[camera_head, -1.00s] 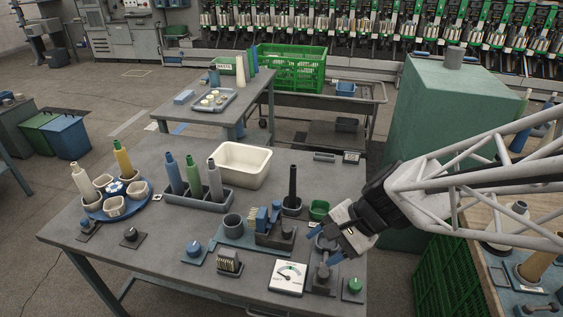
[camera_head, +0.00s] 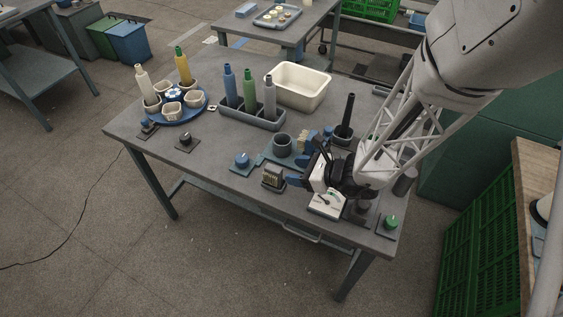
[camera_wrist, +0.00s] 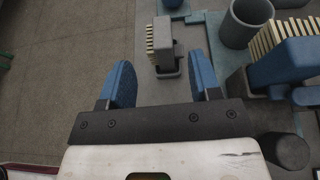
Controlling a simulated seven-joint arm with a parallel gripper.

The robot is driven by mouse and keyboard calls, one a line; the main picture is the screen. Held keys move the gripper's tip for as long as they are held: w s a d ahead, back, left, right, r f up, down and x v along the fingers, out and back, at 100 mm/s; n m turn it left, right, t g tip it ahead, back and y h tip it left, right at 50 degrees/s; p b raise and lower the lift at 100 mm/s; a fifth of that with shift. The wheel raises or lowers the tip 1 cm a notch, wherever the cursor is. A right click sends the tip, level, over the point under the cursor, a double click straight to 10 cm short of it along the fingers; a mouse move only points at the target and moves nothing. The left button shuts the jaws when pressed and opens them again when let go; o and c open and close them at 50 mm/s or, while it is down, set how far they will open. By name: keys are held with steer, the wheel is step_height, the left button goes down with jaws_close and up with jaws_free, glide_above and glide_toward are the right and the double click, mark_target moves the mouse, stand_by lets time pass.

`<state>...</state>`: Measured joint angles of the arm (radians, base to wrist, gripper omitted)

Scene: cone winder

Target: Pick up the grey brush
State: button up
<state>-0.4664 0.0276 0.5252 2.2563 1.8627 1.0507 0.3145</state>
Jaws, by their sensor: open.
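The grey brush (camera_wrist: 163,42) has pale bristles on its left side in the wrist view and sits at a small dark holder. In the head view the grey brush (camera_head: 272,175) is near the table's front edge. My gripper (camera_wrist: 162,76) is open and empty, its two blue fingers spread to either side of the brush's near end in the wrist view. I cannot tell how high the fingers are above it. In the head view my gripper (camera_head: 301,170) is just right of the brush.
A blue brush (camera_wrist: 287,64) with pale bristles and a grey cup (camera_wrist: 246,22) are close on the right. A white dial gauge (camera_head: 325,204) and a green knob (camera_head: 391,222) lie along the front edge. A blue knob (camera_head: 241,160) is left of the grey brush.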

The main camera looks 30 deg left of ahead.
mark_target(279, 170)
steer(key=shift+w+a+f+m, duration=0.1)
steer(key=shift+a+f+m, duration=0.2)
steer(key=shift+f, duration=0.2)
steer(key=shift+a, duration=0.1)
steer(key=shift+x, duration=1.2)
steer(key=shift+x, duration=2.6)
steer(key=c, duration=1)
